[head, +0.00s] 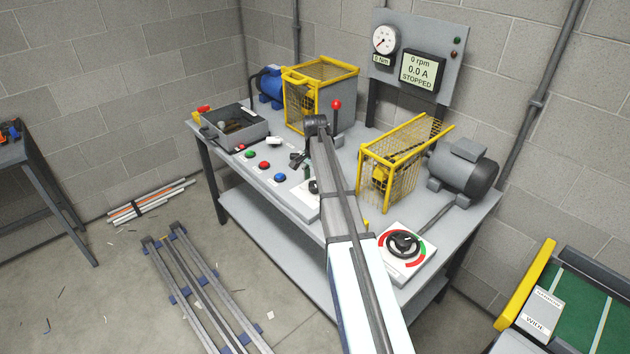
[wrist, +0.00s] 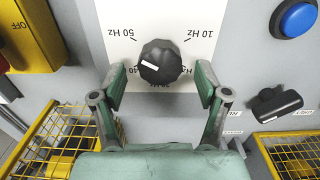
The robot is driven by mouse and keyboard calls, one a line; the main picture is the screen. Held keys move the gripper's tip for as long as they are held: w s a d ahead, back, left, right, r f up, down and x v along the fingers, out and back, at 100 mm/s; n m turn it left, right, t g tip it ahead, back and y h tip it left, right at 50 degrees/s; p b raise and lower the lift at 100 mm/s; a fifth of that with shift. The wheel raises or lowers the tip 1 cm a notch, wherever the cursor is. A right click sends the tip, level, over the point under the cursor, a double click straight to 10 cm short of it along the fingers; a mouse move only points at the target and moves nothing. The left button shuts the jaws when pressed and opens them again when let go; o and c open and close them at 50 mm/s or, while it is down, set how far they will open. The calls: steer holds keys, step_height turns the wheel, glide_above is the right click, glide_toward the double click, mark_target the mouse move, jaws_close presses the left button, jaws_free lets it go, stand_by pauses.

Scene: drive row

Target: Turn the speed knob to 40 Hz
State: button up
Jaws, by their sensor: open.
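The speed knob (wrist: 161,61) is black and round, on a white scale plate (wrist: 112,18), between my fingertips in the wrist view. Its white mark is on its left side, on the side of the partly covered 40 label; the exact setting I cannot tell. The 50 Hz label (wrist: 119,32) is upper left and 10 Hz (wrist: 200,28) upper right, both upside down. My gripper (wrist: 159,82) is open, one finger on each side of the knob, with gaps visible.
A blue button (wrist: 297,19), a black lever-like handle (wrist: 276,104) and yellow guards (wrist: 65,140) are close by. On the bench (head: 250,205) stand a red-topped lever (head: 336,106) and a red-green dial (head: 403,245). The display (head: 419,70) reads 0 rpm, STOPPED.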

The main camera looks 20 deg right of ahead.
steer(key=shift+f, duration=0.55)
steer(key=c, duration=1.2)
steer(key=shift+o, duration=0.2)
steer(key=shift+n, duration=0.3)
steer(key=n, duration=1.1)
steer(key=shift+b, duration=0.4)
